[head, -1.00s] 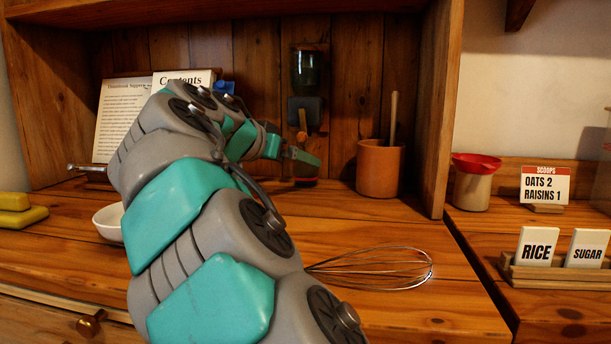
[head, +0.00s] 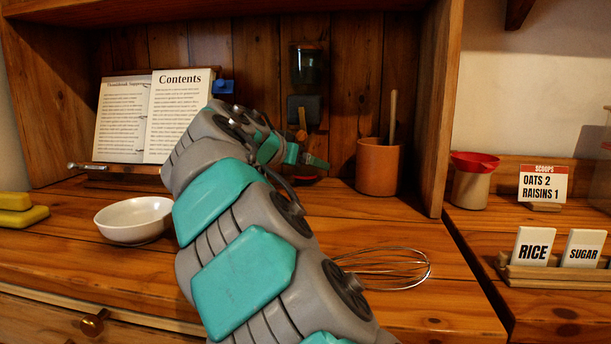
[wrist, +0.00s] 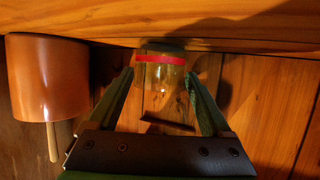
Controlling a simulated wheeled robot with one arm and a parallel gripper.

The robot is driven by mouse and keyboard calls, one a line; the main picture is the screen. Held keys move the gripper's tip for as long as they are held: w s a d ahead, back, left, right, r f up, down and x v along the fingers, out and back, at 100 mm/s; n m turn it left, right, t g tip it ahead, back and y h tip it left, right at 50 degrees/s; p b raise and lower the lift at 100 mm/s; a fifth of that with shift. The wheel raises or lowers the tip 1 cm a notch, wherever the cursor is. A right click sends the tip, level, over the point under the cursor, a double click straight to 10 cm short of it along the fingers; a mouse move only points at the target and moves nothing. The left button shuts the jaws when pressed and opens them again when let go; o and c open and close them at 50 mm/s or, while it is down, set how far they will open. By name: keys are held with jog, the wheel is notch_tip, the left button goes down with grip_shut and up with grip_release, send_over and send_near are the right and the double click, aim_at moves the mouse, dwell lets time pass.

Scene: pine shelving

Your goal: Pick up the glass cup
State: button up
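The glass cup (wrist: 163,88) is clear, with a red band near the counter end, and shows between my fingers in the wrist view. In the head view it is mostly hidden by my gripper (head: 312,161); a bit of red shows low beneath it. My gripper, also in the wrist view (wrist: 161,78), has its fingers spread, one on each side of the cup. I see no clear sign of a firm grip; contact at the sides is hard to judge.
An orange-brown crock (head: 378,167) with a wooden handle stands close to the right, also in the wrist view (wrist: 47,78). A dark dispenser (head: 306,108) hangs behind. A whisk (head: 395,266), a white bowl (head: 130,222) and an open book (head: 172,112) are on the counter.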

jog(key=c, duration=1.1)
jog(key=shift+r, duration=0.1)
